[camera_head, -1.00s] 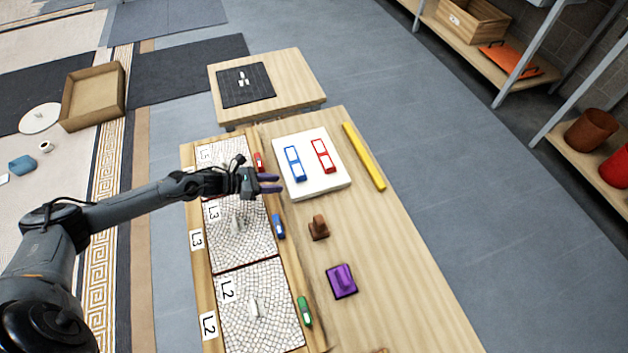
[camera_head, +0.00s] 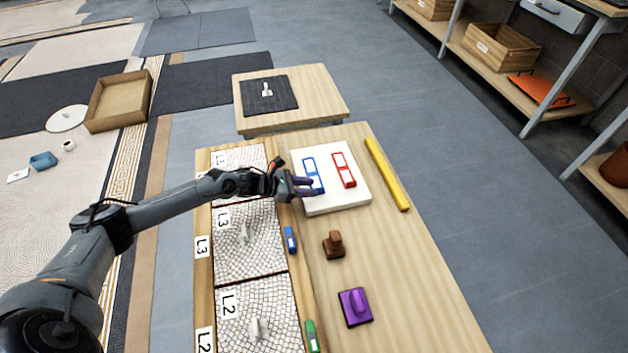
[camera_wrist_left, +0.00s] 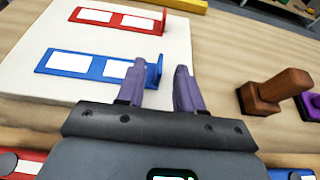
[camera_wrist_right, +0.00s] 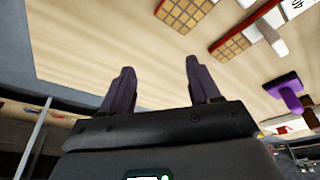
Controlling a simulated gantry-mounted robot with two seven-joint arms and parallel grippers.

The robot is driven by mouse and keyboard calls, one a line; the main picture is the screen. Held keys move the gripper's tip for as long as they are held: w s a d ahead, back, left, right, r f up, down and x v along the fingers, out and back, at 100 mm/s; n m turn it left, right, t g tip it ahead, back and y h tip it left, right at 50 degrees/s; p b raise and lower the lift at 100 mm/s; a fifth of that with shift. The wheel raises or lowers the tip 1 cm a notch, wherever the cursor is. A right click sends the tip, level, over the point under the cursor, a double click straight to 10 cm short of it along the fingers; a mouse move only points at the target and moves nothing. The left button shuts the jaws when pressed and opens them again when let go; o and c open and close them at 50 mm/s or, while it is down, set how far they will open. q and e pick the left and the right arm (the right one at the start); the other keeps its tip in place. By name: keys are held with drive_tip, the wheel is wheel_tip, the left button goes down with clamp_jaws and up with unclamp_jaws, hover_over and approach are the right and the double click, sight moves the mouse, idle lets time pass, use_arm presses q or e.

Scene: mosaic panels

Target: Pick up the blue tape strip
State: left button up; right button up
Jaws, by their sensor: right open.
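The blue tape strip (camera_head: 308,167) lies on a white board (camera_head: 350,199), beside a red strip (camera_head: 344,170). In the left wrist view the blue strip (camera_wrist_left: 88,66) has two white windows and an upright tab at its right end. My left gripper (camera_head: 312,187) is at the near end of the blue strip and hides part of it. Its fingers (camera_wrist_left: 160,68) are apart, with the tab just ahead of the gap, close to the left finger. Nothing is gripped. My right gripper (camera_wrist_right: 160,70) is open and empty; it is outside the head view.
A yellow bar (camera_head: 387,174) lies right of the board. A brown handled block (camera_head: 333,244) and a purple handled block (camera_head: 355,306) stand on the bench nearer. Mosaic panels (camera_head: 247,262) line the left side. A smaller table (camera_head: 321,97) stands behind.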

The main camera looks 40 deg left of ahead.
sight(319, 189)
use_arm(q)
drive_tip(key=b+x, duration=0.1)
drive_tip(key=x, duration=0.2)
drive_tip(key=shift+w+d+f+b, duration=0.15)
drive_tip(key=shift+w+f+b, duration=0.05)
drive_tip(key=shift+f+b, duration=0.2)
use_arm(e)
wheel_tip(319, 189, down, 2)
drive_tip(key=shift+f, duration=0.2)
use_arm(q)
drive_tip(key=shift+w+d, duration=0.3)
drive_tip(key=shift+w, duration=0.05)
use_arm(e)
drive_tip(key=shift+f, duration=0.15)
drive_tip(key=shift+a, duration=0.1)
use_arm(q)
drive_tip(key=shift+a, duration=0.1)
clamp_jaws()
